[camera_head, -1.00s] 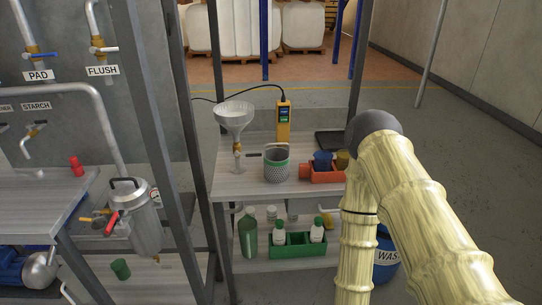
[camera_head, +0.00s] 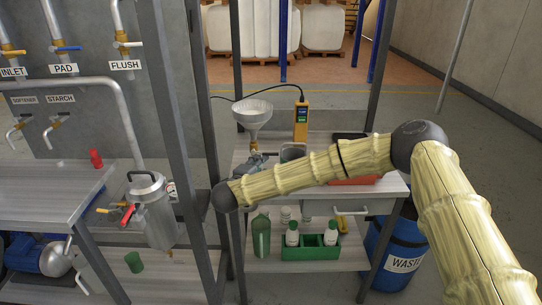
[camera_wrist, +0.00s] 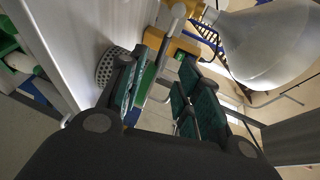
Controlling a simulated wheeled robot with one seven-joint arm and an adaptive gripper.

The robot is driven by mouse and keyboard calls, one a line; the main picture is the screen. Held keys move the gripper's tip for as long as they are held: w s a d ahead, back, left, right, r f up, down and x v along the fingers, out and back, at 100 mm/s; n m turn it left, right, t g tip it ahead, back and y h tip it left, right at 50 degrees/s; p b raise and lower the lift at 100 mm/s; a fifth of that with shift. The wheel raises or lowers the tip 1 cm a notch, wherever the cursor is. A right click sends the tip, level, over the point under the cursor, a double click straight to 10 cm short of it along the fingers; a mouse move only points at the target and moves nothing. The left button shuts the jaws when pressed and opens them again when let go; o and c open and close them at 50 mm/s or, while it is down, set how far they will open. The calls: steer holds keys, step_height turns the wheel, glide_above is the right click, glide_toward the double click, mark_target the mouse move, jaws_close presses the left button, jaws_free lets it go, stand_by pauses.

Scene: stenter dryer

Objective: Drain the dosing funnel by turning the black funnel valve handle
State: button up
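The white dosing funnel (camera_head: 253,115) stands upright at the left of the bench; its cone fills the upper right of the wrist view (camera_wrist: 275,40). Its brass outlet (camera_head: 253,143) is just above my gripper (camera_head: 262,163), which is partly hidden by my forearm. In the wrist view my gripper (camera_wrist: 163,82) is open, with its green-padded fingers apart. A thin grey bar shows at and beyond the gap between them. I cannot tell whether it is the valve handle or whether it touches a finger. The black handle is not clearly visible in the head view.
A perforated cup (camera_wrist: 106,66) stands beside the fingers on the bench (camera_head: 240,160). A yellow meter (camera_head: 301,120) stands behind. A dark frame post (camera_head: 203,90) is left of the bench. Bottles and a green crate (camera_head: 310,252) fill the lower shelf; a blue waste bin (camera_head: 395,255) is right.

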mark_target(270, 155)
steer(key=p+x, duration=0.3)
steer(key=x, duration=0.8)
steer(key=shift+r, duration=0.1)
steer(key=shift+c, duration=0.2)
jaws_close()
